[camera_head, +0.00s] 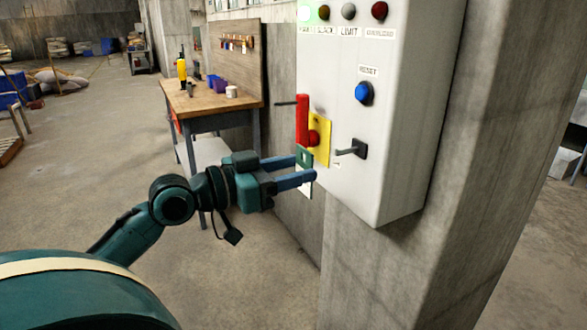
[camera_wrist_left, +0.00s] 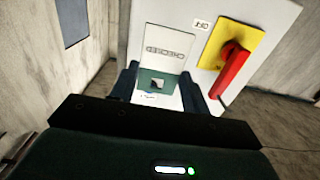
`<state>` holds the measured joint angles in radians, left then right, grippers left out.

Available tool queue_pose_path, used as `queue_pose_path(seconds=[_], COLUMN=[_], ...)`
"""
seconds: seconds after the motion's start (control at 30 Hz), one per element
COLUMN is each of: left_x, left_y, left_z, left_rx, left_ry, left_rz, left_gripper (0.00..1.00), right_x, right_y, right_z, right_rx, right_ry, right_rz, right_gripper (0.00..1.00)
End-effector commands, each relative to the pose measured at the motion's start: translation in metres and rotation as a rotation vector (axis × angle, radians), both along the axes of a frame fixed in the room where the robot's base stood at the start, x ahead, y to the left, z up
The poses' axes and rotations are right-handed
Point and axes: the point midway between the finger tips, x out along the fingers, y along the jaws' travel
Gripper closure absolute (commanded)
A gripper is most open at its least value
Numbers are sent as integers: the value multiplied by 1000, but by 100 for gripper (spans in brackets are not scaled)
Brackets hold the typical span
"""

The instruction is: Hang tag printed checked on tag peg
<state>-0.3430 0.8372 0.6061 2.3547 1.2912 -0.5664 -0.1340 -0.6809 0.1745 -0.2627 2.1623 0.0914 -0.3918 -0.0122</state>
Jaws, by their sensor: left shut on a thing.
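My left gripper (camera_head: 308,168) is shut on the tag (camera_head: 304,188), a flat white card with a green end and a hole. It is held upright in front of the grey cabinet, green end up, beside the yellow plate. In the left wrist view the tag (camera_wrist_left: 165,45) stands between the fingers (camera_wrist_left: 160,85) with CHECKED printed on it, green end nearest me. A grey peg (camera_head: 346,152) on a dark square base sticks out of the cabinet face, right of the tag and apart from it. My right gripper is not in view.
The cabinet (camera_head: 400,110) carries a yellow plate (camera_head: 321,127) with a red handle (camera_head: 302,118), a blue RESET button (camera_head: 364,93) and lamps. A dark rod (camera_head: 286,103) projects by the handle. A workbench (camera_head: 210,105) stands behind. The floor left is open.

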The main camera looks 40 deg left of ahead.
Motion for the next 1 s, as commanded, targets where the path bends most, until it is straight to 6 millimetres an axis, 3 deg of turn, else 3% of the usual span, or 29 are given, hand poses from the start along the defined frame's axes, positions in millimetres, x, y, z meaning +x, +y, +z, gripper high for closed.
queue_pose_path(seconds=[1.0], left_x=[57], left_y=[-24], left_z=[-4], left_rx=[-1], left_ry=[-2], left_rz=[0], left_gripper=[75], right_x=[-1], right_y=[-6], right_z=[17], right_rx=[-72], right_ry=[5], right_rz=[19], right_gripper=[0])
